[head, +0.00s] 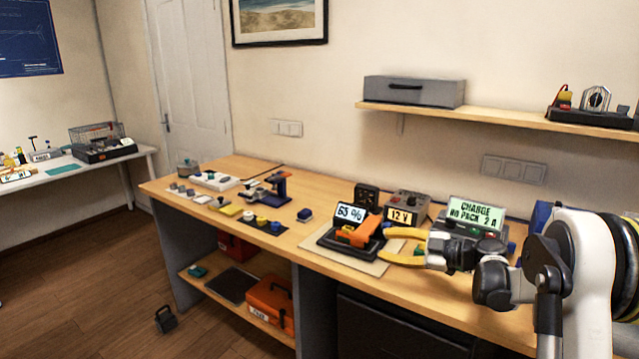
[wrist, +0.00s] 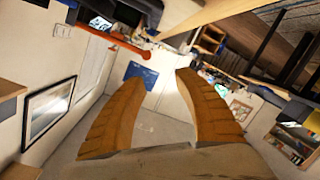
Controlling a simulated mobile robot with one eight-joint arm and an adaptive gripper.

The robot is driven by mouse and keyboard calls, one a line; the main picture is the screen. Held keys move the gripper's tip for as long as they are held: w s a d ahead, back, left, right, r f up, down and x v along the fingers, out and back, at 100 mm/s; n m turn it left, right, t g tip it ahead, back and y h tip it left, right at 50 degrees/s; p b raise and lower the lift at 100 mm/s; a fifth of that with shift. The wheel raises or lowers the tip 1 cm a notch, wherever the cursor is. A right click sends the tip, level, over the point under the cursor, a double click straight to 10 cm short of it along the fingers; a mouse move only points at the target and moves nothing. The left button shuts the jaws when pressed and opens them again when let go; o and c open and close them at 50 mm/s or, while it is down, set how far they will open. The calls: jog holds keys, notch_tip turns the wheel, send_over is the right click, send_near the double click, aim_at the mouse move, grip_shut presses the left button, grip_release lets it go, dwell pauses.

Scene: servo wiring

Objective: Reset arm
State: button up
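My gripper (head: 392,245) is at the right side of the head view, with its two yellow-orange fingers spread apart. It is held above the front part of the wooden workbench and points left. The fingers also show in the wrist view (wrist: 158,108), with a clear gap and nothing between them. In the head view the fingertips appear close to an orange and black device (head: 357,234) with a "63 %" display. I cannot tell how far apart they are in depth. My white and black arm reaches in from the right edge.
The workbench (head: 300,258) carries a "12 V" unit (head: 405,206), a "CHARGE NO PACK 2 A" display (head: 476,213), a blue stand (head: 278,188) and small parts. A shelf (head: 490,113) hangs above. Orange (head: 270,300) and red cases sit below. Floor at left is mostly clear.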

jog(key=s+a+r+m+g+h, duration=0.1)
jog(key=s+a+r+m+h, duration=0.15)
jog(key=s, duration=0.35)
jog(key=s+a+r+m+g+h, duration=0.1)
jog(key=s+a+m+h, duration=0.1)
jog(key=s+m, duration=0.35)
jog(key=s+a+r+m+g+h, duration=0.1)
jog(key=s+a+m+h, duration=0.15)
jog(key=s, duration=0.55)
jog(key=s+d+f+m+h, duration=0.1)
jog(key=s+m+h, duration=0.1)
jog(key=s, duration=0.4)
jog(key=s+d+f+m+h, duration=0.2)
jog(key=s+m, duration=0.1)
jog(key=s, duration=0.3)
jog(key=s+d+f+m+t+h, duration=0.1)
jog(key=s+m+h, duration=0.1)
jog(key=s, duration=0.5)
jog(key=shift+d+f+m, duration=0.15)
jog(key=shift+d+m, duration=0.2)
jog(key=shift+m, duration=0.2)
